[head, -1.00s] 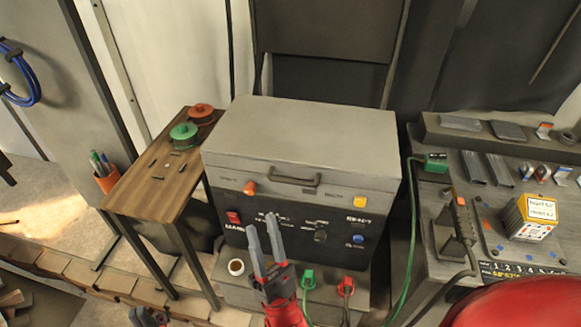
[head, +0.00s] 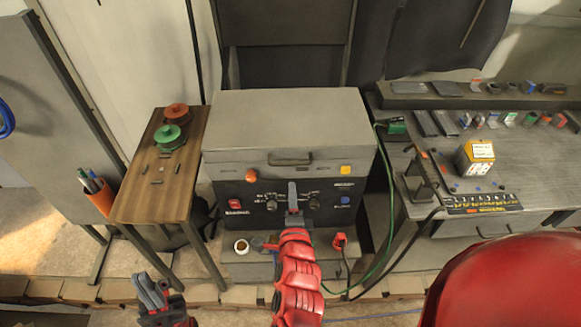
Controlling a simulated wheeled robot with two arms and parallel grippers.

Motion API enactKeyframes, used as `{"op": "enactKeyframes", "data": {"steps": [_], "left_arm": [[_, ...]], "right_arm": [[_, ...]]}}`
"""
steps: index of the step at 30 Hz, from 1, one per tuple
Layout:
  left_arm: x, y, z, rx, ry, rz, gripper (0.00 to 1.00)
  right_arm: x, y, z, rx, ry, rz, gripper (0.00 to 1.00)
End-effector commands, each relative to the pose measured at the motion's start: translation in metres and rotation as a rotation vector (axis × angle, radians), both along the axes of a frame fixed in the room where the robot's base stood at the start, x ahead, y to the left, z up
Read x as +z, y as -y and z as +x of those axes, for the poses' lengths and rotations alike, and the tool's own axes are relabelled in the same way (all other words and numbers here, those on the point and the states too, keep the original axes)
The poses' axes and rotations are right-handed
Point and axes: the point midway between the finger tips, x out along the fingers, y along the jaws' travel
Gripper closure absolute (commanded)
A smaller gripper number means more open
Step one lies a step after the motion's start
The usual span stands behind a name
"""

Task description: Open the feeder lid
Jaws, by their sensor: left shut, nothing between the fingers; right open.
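The feeder is a black-fronted box with knobs (head: 255,209) under a broad light-grey lid (head: 285,120). The lid is down, flat on the box. A dark handle (head: 291,159) sits on the lid's front face. My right gripper (head: 292,190) is in front of the feeder's control panel, below the handle and apart from it as far as I can see; it is open, seen nearly edge-on. It hides part of the panel's middle. My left gripper (head: 152,284) is low at the left, shut and empty, away from the feeder.
A wooden side table (head: 140,200) with a green spool (head: 168,136) and a red spool (head: 177,112) stands left of the feeder. A grey workbench (head: 440,165) with small parts stands right. A green cable (head: 391,215) hangs between.

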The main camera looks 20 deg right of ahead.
Motion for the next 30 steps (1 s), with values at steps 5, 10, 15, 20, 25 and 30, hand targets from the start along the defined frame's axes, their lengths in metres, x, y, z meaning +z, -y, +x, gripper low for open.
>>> {"op": "enactKeyframes", "data": {"steps": [5, 10, 15, 20, 25, 30], "left_arm": [[-0.010, 0.000, 0.000, 0.000, 0.000, 0.000, 1.00], [-0.006, 0.000, 0.000, 0.000, 0.001, 0.000, 1.00], [-0.001, 0.000, 0.000, 0.000, 0.000, 0.000, 1.00], [0.007, 0.000, 0.000, 0.000, 0.000, 0.000, 1.00], [0.012, 0.000, 0.000, 0.000, 0.000, 0.000, 1.00], [0.014, 0.000, 0.000, 0.000, 0.000, 0.000, 1.00]], "right_arm": [[-0.007, 0.010, 0.026, -0.007, 0.003, -0.003, 0.56], [-0.009, 0.016, 0.050, -0.003, 0.001, -0.005, 0.56], [-0.014, 0.024, 0.077, -0.004, 0.000, -0.005, 0.56], [-0.020, 0.031, 0.104, -0.001, -0.001, -0.004, 0.56], [-0.024, 0.036, 0.124, 0.000, 0.001, -0.004, 0.56], [-0.027, 0.039, 0.133, -0.002, 0.002, -0.002, 0.56]]}}
